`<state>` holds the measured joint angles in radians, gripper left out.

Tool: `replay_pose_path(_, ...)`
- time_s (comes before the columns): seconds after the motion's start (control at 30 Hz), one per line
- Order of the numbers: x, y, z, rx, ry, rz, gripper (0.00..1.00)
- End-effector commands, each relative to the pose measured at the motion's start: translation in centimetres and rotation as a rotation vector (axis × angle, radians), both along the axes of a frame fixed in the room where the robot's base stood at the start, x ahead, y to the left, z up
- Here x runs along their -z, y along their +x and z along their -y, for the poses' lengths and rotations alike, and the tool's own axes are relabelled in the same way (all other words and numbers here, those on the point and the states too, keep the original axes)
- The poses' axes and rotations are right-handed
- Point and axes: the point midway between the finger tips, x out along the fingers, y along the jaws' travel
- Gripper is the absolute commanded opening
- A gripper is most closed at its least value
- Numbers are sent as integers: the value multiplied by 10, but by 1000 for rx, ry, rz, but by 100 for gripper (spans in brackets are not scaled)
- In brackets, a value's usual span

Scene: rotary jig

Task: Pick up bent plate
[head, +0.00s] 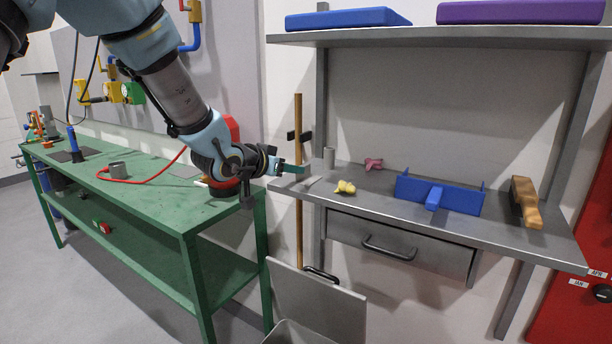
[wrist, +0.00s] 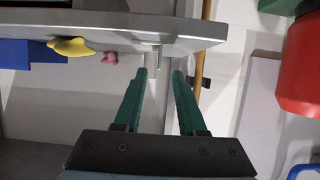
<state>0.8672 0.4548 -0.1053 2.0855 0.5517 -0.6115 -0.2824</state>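I cannot surely identify a bent plate in either view. A thin pale flat piece (head: 185,171) lies on the green bench (head: 160,208), left of my gripper, but its shape is too small to tell.
The shelf (head: 360,205) also holds a yellow lump (head: 345,187), a pink lump (head: 373,164), a blue dustpan-like piece (head: 460,197) and a wooden brush (head: 525,203). A brown pole (head: 298,225) stands between bench and shelf. A lidded bin (head: 315,302) is below.

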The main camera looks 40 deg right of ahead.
Motion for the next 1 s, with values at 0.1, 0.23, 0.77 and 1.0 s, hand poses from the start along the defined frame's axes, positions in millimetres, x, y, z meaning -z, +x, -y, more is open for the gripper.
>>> replay_pose_path(0.1,5,1,13,1,2,-2,40)
replay_pose_path(0.23,13,5,27,1,2,-1,40)
replay_pose_path(0.77,21,9,40,0,0,0,29)
replay_pose_path(1.0,21,9,40,0,0,0,2)
